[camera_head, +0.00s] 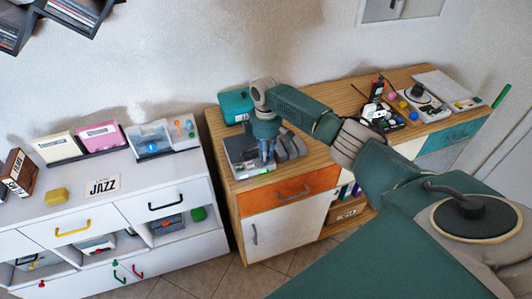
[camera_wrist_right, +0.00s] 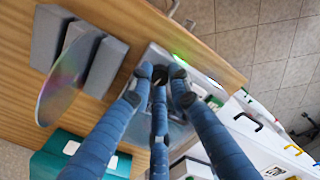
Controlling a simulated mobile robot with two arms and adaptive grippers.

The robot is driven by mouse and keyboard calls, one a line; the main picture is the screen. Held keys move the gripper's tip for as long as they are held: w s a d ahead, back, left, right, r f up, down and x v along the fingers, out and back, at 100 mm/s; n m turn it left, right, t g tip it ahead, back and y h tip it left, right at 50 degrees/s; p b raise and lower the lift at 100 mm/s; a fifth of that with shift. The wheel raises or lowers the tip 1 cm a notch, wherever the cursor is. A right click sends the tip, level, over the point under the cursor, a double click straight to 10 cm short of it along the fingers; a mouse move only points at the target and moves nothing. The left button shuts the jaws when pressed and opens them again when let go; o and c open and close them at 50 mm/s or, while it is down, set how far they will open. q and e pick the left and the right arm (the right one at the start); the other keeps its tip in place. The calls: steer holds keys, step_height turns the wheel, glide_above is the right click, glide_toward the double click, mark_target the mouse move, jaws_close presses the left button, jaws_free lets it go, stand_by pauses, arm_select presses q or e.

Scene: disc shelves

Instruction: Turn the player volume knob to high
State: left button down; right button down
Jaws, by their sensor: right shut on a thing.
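The player (camera_head: 240,150) is a flat grey box on the left end of the wooden cabinet. It also shows in the right wrist view (camera_wrist_right: 152,54), with a glowing green strip (camera_wrist_right: 181,58) along its edge. My right gripper (camera_head: 266,157) reaches down onto the player. In the right wrist view its blue fingers (camera_wrist_right: 160,75) are drawn together at the player's front part. They are shut on what appears to be the volume knob, which the fingertips hide. The knob's setting cannot be read. My left gripper is in neither view.
Grey upright blocks (camera_wrist_right: 106,67) and a shiny disc (camera_wrist_right: 68,82) stand beside the player. A teal box (camera_head: 235,104) is behind it. A white cabinet (camera_head: 130,205) with disc cases stands to the left. My right arm crosses over the wooden top (camera_head: 345,98).

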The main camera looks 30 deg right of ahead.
stand_by(0.4)
steer(key=c, duration=1.9)
jaws_free()
steer(key=shift+r, duration=0.1)
step_height(320, 180, up, 12)
